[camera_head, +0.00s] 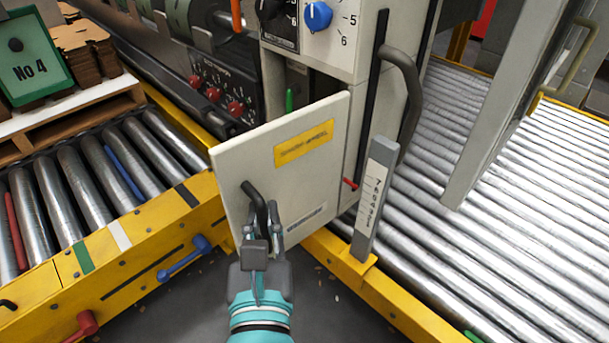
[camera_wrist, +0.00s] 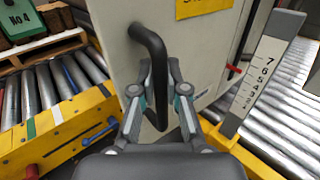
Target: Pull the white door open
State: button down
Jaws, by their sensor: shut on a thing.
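The white door (camera_head: 233,173) with a yellow label stands swung out from the white cabinet of the machine, with a dark gap behind its top edge. Its black bar handle (camera_head: 254,203) is on the left part of the door. In the wrist view the handle (camera_wrist: 150,45) runs down between the fingertips (camera_wrist: 160,75), and the door (camera_wrist: 115,40) fills the area behind.
Yellow rails (camera_head: 150,245) border rollers on the left, with a blue lever (camera_head: 185,258) and a red one (camera_head: 82,326). A numbered grey post (camera_head: 374,200) stands right of the door on another yellow rail. Bare floor (camera_head: 190,310) lies in front, below the door.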

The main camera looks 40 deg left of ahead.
jog(key=shift+d, duration=0.1)
dwell(0.3)
jog(key=c, duration=1.2)
grip_release()
jog(key=shift+r, duration=0.1)
